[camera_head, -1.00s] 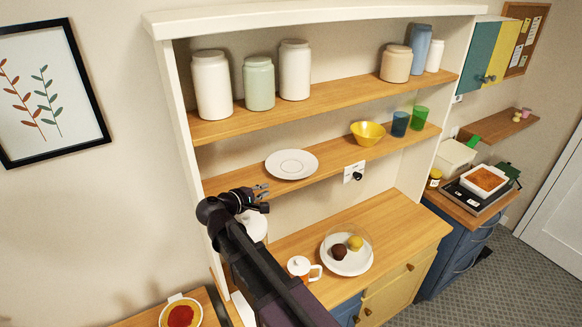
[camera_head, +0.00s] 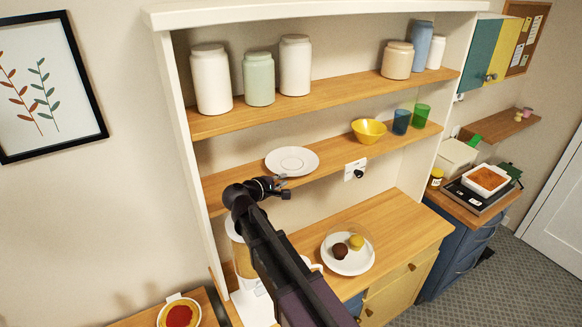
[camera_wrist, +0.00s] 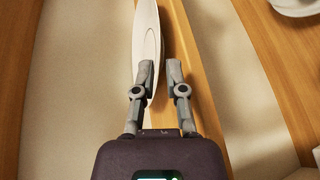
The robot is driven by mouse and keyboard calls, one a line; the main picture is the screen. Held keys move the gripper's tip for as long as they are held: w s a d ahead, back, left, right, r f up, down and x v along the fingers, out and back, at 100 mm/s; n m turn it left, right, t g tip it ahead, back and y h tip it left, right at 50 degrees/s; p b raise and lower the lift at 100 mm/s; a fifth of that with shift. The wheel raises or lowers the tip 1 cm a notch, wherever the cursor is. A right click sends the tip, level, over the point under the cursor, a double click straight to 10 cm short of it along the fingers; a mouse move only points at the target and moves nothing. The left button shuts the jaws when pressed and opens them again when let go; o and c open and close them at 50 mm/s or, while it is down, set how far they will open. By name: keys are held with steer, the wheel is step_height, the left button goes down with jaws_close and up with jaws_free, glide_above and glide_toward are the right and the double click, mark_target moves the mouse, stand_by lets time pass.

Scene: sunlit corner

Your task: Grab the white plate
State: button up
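The white plate (camera_head: 291,161) lies flat on the middle shelf, left of the yellow bowl. In the wrist view it appears almost edge-on (camera_wrist: 147,40). My gripper (camera_head: 283,184) is at the front edge of that shelf, close to the plate's near rim. In the wrist view my gripper (camera_wrist: 160,80) has its two fingers apart, with the plate's near rim reaching into the gap, closer to the left finger. I cannot tell whether that finger touches the plate.
The middle shelf (camera_head: 230,187) also bears a yellow bowl (camera_head: 368,131), a blue cup (camera_head: 401,122) and a green cup (camera_head: 421,116). Several jars stand on the shelf above. On the counter, another white plate (camera_head: 354,268) holds two round items. The shelf between plate and bowl is clear.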

mark_target(292, 176)
steer(key=shift+w+d, duration=0.1)
stand_by(0.3)
steer(key=shift+b+x, duration=0.75)
steer(key=shift+x, duration=1.8)
jaws_close()
